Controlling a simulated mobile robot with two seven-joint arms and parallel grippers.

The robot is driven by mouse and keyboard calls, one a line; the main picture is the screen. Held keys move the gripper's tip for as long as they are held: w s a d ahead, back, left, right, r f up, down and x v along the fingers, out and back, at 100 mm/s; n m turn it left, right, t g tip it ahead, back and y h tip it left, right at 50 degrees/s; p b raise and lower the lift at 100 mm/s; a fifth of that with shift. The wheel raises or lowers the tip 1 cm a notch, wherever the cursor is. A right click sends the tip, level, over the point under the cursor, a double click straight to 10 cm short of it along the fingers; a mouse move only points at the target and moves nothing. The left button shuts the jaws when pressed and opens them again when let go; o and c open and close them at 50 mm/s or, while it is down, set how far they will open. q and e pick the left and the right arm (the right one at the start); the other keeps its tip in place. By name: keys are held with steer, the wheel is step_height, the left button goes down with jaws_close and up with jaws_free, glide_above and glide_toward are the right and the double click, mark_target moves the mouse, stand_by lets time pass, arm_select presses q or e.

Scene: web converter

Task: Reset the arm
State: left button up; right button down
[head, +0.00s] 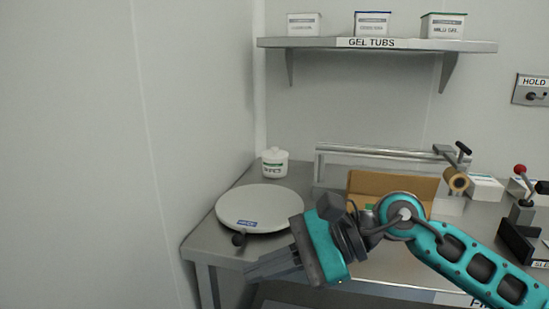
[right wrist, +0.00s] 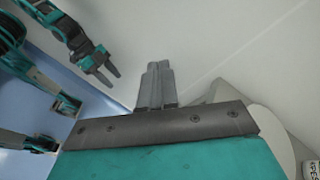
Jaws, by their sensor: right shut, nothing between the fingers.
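My right arm reaches in from the right of the head view, over the front of the grey table (head: 400,262).
The round white plate (head: 259,207) with a dark knob and a white lidded jar (head: 275,162) stand at the table's left. A brown box (head: 412,187) sits behind my arm. A shelf (head: 465,46) holds tubs above. A bare wall (head: 80,150) closes the left side.

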steer(key=w+d+f+n+t+y+p, duration=0.1)
steer(key=w+d+f+n+t, duration=0.15)
steer(key=n+t, duration=1.1)
steer(key=w+d+f+n+t, duration=0.1)
steer(key=d+f+n+t, duration=0.25)
steer(key=n, duration=1.85)
steer(key=s+d+f+m+h, duration=0.2)
steer(key=d+f+m+h, duration=0.25)
steer(key=f+m, duration=0.25)
steer(key=s+d+f+m+h, duration=0.2)
steer(key=d+f+m+h, duration=0.25)
steer(key=f+m, duration=0.3)
steer(key=s+d+f+m+g+h, duration=0.3)
steer(key=s+d+f+m+g, duration=0.1)
steer(key=s+f+m, duration=0.4)
step_height(320, 180, down, 3)
steer(key=shift+s+f+g+p, duration=0.15)
steer(key=shift+s+g+p, duration=0.3)
steer(key=shift+s+g, duration=0.45)
steer(key=shift+s, duration=0.1)
